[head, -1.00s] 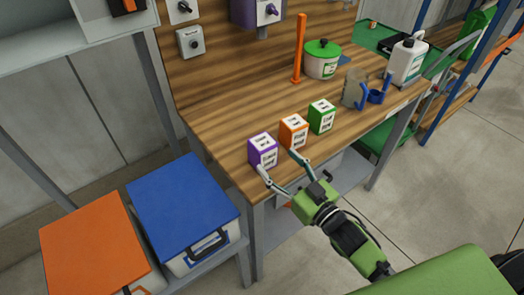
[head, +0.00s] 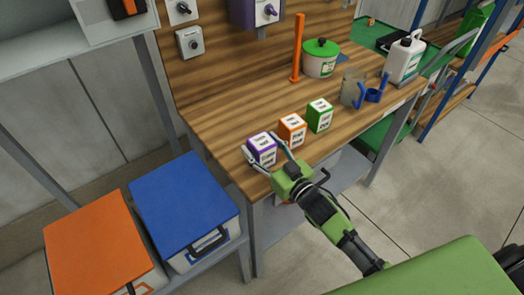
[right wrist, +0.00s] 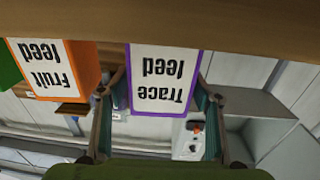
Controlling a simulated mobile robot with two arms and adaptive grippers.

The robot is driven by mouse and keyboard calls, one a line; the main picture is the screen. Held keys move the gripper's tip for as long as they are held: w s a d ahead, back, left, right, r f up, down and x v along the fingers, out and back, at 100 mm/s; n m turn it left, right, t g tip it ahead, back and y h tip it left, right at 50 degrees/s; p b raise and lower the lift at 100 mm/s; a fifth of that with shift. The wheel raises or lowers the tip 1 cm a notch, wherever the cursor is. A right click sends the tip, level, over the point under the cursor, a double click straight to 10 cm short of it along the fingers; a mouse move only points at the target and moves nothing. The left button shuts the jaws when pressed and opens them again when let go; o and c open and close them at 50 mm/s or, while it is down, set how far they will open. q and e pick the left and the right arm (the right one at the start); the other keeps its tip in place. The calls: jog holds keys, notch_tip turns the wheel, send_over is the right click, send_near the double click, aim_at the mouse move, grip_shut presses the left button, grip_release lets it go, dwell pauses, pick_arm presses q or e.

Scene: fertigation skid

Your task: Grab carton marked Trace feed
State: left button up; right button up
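The purple-edged carton (head: 262,150) stands on the front edge of the wooden bench. In the right wrist view its label reads upside down "Trace feed" (right wrist: 165,75). My right gripper (head: 264,156) is open, with one finger on each side of this carton. In the right wrist view the fingers (right wrist: 160,105) flank the carton, with a narrow gap showing at least on the left. Whether the other finger touches it I cannot tell. My left gripper is not in view.
An orange carton (head: 292,129), marked "Fruit feed" in the right wrist view (right wrist: 50,67), stands close beside it, then a green carton (head: 319,115). Behind are a green-lidded pot (head: 320,62) and an orange post (head: 298,48). Blue (head: 183,200) and orange (head: 98,240) lidded boxes stand lower left.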

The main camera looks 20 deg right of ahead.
jog(key=c, duration=1)
jog(key=shift+r, duration=0.1)
jog(key=shift+c, duration=0.2)
jog(key=shift+r, duration=0.1)
